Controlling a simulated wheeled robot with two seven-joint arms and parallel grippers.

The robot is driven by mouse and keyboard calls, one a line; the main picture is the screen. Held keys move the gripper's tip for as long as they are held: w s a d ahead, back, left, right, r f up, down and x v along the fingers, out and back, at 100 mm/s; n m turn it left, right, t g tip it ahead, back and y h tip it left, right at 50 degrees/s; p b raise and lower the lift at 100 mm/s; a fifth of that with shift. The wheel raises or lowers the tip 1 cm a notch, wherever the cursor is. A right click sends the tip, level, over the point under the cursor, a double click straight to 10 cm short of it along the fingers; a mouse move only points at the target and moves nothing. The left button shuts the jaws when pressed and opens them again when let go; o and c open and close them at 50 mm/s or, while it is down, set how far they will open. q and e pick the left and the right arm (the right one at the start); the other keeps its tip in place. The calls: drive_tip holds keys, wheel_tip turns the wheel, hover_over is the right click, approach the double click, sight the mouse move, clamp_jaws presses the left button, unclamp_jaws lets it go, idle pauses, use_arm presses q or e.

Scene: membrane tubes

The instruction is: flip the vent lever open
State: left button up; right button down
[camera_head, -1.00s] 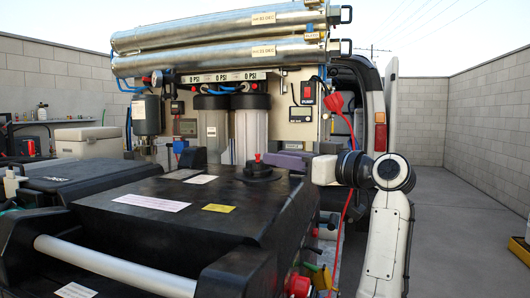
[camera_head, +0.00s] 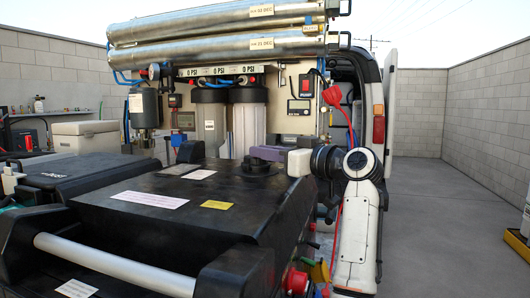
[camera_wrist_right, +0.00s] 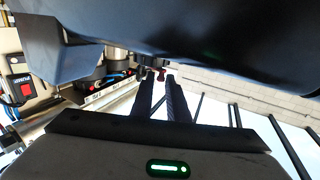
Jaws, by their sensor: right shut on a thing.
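My right gripper (camera_head: 250,157) reaches in from the right, low over this cap. In the right wrist view its two dark fingers (camera_wrist_right: 160,84) stand close together at a small dark-red piece (camera_wrist_right: 161,75), which looks like the vent lever. The right gripper is shut on it. In the head view the red piece is hidden by the gripper. Whether the lever stands open cannot be told. My left gripper is not in view.
Two filter housings (camera_head: 248,128) stand behind the tank, below silver membrane tubes (camera_head: 215,40). Open paving (camera_head: 440,220) lies to the right.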

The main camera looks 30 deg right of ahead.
drive_tip(key=shift+a+m+h, duration=0.35)
drive_tip(key=shift+m+h, duration=0.15)
drive_tip(key=shift+h, duration=0.4)
drive_tip(key=shift+w+a+r+m+t+h+p, duration=0.1)
drive_tip(key=shift+a+m+t+h+p, duration=0.1)
drive_tip(key=shift+m+h+p, duration=0.35)
drive_tip(key=shift+w+a+r+m+t+h+p, duration=0.1)
drive_tip(key=shift+a+m+t+h+p, duration=0.2)
drive_tip(key=shift+h, duration=0.35)
drive_tip(key=shift+a+m+h, duration=0.1)
drive_tip(key=shift+m+h, duration=0.65)
drive_tip(key=shift+h, duration=0.35)
drive_tip(key=c, duration=2)
unclamp_jaws()
drive_tip(key=shift+o, duration=0.9)
drive_tip(key=shift+w+f, duration=0.15)
drive_tip(key=shift+w, duration=0.1)
drive_tip(key=shift+s, duration=0.15)
